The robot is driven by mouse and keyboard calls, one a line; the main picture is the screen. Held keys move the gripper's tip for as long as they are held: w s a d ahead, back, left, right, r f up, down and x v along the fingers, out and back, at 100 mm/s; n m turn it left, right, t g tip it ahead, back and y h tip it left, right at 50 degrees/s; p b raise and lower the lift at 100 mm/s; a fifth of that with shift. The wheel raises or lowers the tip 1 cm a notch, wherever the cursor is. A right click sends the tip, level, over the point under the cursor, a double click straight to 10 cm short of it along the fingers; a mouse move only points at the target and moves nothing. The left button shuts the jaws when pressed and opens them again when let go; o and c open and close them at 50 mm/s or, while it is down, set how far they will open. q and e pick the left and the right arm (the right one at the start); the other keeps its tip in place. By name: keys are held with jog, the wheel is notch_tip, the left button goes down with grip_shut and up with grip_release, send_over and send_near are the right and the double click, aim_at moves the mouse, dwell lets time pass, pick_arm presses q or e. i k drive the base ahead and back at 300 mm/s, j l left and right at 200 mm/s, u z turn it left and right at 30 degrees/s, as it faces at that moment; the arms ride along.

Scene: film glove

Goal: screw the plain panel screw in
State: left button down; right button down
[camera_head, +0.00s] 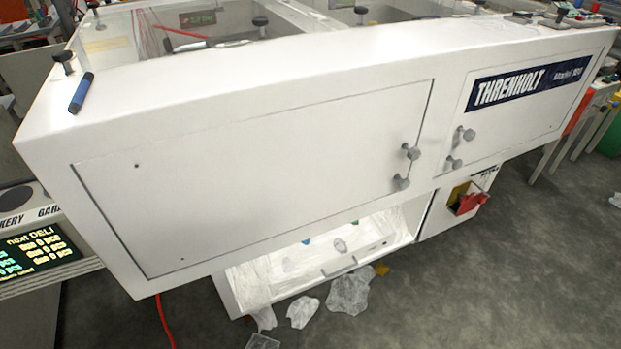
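The plain panel (250,180) is the large unlabelled white panel on the left of the machine's front. Two grey knobbed screws sit at its right edge, an upper one (413,153) and a lower one (402,183). Both knobs stand out from the surface; how deep each is screwed in, I cannot tell. Neither of my grippers is in view.
A blue marker (81,93) lies on the machine's white top edge. Below, an open white tray (235,290) juts out, with crumpled clear film (349,292) on the floor. A red-and-yellow bin (466,199) sits right of it. The space before the panel looks clear.

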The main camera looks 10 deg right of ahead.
aim_at(413, 153)
jog(key=k+l+z, duration=0.1)
jog(key=l, duration=0.5)
jog(key=k+l+z, duration=0.15)
jog(key=l, duration=0.5)
jog(key=k+l+z, duration=0.1)
jog(key=l, duration=0.5)
